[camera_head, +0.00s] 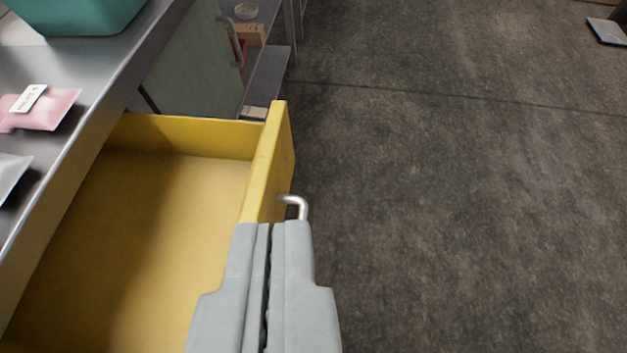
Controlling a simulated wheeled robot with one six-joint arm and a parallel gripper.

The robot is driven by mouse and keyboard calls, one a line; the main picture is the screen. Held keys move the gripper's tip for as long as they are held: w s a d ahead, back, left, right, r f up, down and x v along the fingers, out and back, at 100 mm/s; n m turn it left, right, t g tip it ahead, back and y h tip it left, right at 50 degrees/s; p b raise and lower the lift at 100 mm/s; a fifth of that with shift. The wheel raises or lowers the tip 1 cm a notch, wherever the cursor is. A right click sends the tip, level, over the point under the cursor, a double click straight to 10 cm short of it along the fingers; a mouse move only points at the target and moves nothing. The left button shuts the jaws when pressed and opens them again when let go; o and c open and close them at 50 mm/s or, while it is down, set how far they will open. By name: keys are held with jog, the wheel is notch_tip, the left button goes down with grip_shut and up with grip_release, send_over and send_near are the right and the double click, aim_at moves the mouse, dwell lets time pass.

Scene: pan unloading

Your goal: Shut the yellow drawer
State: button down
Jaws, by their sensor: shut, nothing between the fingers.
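The yellow drawer (185,137) stands open on the left, pulled out from under a grey counter. Its inside looks empty in the part that shows. Its front panel runs along the right side, with a metal handle (297,202) on the outer face. My gripper (271,226) is shut and empty. Its fingertips are at the front panel, just nearer to me than the visible end of the handle. The fingers hide part of the panel and the rest of the handle. I cannot tell whether they touch the drawer.
The grey counter (95,62) carries a teal bin (75,15), a pink labelled packet (52,112) and a pale packet (10,172). A grey-green cabinet door (190,65) and shelves with small items lie beyond the drawer.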

aim_at(186, 133)
jog(key=w+d+f+g+y, duration=0.25)
jog(key=w+d+f, duration=0.25)
jog(key=w+f, duration=0.3)
jog(key=w+d+f+g+y, duration=0.25)
jog(key=w+d+f, duration=0.25)
jog(key=w+f, duration=0.35)
jog(key=w+a+f, duration=0.6)
jog(key=a+f, duration=0.1)
jog(key=shift+a+f+m+g, duration=0.3)
jog(key=shift+a+f+g, duration=0.05)
jog(key=shift+g, duration=0.05)
jog(key=shift+w, duration=0.1)
jog(key=w+a, duration=0.1)
jog(key=a, duration=0.5)
jog(key=w+a, duration=0.2)
jog(key=a, duration=0.3)
jog(key=w+a, duration=0.1)
jog(key=a, duration=0.5)
jog(key=shift+w+a, duration=0.3)
jog(key=shift+w, duration=0.05)
